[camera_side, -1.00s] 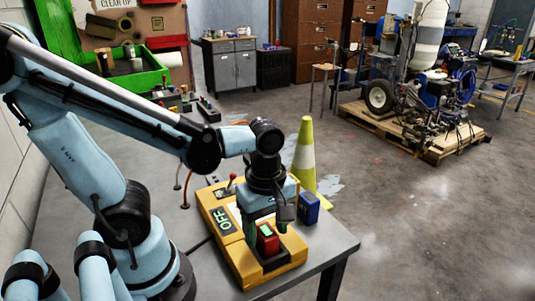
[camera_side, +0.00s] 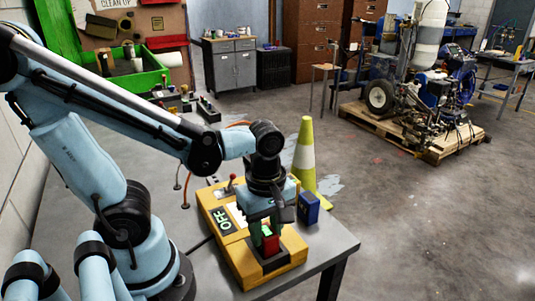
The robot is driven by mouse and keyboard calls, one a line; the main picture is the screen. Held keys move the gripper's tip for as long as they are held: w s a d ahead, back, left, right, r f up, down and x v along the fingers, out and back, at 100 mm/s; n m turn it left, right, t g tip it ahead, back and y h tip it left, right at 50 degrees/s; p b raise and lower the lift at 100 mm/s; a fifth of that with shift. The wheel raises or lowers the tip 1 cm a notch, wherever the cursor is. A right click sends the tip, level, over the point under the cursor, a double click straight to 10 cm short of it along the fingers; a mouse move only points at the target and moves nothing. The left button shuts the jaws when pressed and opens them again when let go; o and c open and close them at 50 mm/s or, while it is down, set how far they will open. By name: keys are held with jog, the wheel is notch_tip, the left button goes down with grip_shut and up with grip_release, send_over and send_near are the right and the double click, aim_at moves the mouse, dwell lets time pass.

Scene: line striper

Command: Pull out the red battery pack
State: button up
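The red battery pack (camera_side: 270,244) stands in a dark slot at the front end of a yellow box (camera_side: 245,268) on the grey table. The box carries a green-on-black OFF sign (camera_side: 223,219). A small green patch shows at the top of the pack. My gripper (camera_side: 266,230) points straight down over the pack, with its fingers at the pack's upper part. The fingers partly cover the pack, and I cannot tell whether they are shut on it or just around it.
A blue block (camera_side: 309,207) stands close to the right of my gripper. A red-knobbed lever (camera_side: 231,184) rises from the box's far end. A yellow-and-white cone (camera_side: 304,155) stands behind the table. The table's right corner (camera_side: 345,245) is bare.

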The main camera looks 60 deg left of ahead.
jog(key=shift+c, duration=1.4)
jog(key=shift+r, duration=0.7)
jog(key=shift+r, duration=2.3)
